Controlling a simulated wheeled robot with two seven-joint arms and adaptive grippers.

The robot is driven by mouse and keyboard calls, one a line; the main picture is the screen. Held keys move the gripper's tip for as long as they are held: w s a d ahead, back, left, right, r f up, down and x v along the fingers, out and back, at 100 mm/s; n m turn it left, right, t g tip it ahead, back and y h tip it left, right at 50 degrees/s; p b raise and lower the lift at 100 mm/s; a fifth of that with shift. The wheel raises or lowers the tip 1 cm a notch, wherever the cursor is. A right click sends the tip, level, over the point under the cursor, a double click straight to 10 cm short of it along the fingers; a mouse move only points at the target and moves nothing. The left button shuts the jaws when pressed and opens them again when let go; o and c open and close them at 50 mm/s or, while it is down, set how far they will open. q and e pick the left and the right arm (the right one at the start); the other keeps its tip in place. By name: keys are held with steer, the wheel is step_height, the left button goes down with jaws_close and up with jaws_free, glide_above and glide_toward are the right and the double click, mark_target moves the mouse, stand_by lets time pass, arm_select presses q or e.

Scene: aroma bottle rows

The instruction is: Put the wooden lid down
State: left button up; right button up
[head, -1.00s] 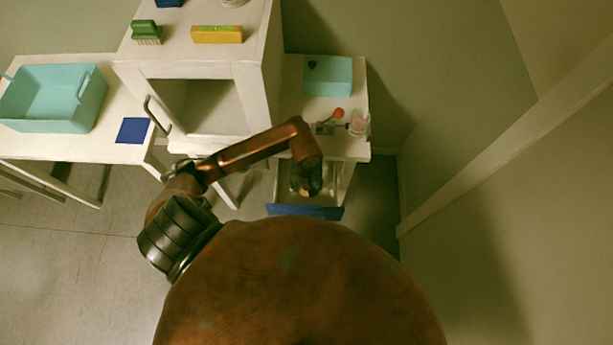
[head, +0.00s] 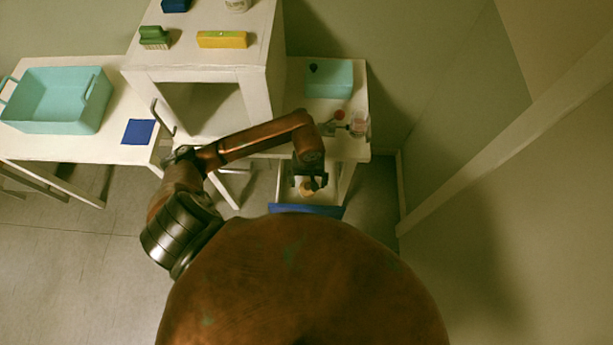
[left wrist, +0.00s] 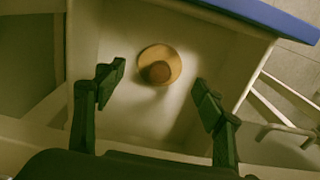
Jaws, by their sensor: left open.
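The wooden lid (left wrist: 162,62) is a round tan disc with a darker knob. It lies on the white floor of an open drawer (left wrist: 120,28), apart from my fingers. In the head view the lid (head: 307,188) shows partly, beneath my left gripper (head: 311,184). In the left wrist view my left gripper (left wrist: 160,95) is open and empty, its two fingers spread on either side below the lid in the picture. My right gripper is not in view.
The drawer has a blue front (head: 306,210) and sits under a white table holding a teal box (head: 335,78) and a pink glass jar (head: 359,124). A white cabinet (head: 250,85) stands to the left. A wall is at the right.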

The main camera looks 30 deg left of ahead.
mark_target(308, 186)
arm_select(q)
step_height(308, 186, up, 8)
steer(key=p, duration=0.2)
steer(key=shift+f+p, duration=0.15)
steer(key=shift+p, duration=0.25)
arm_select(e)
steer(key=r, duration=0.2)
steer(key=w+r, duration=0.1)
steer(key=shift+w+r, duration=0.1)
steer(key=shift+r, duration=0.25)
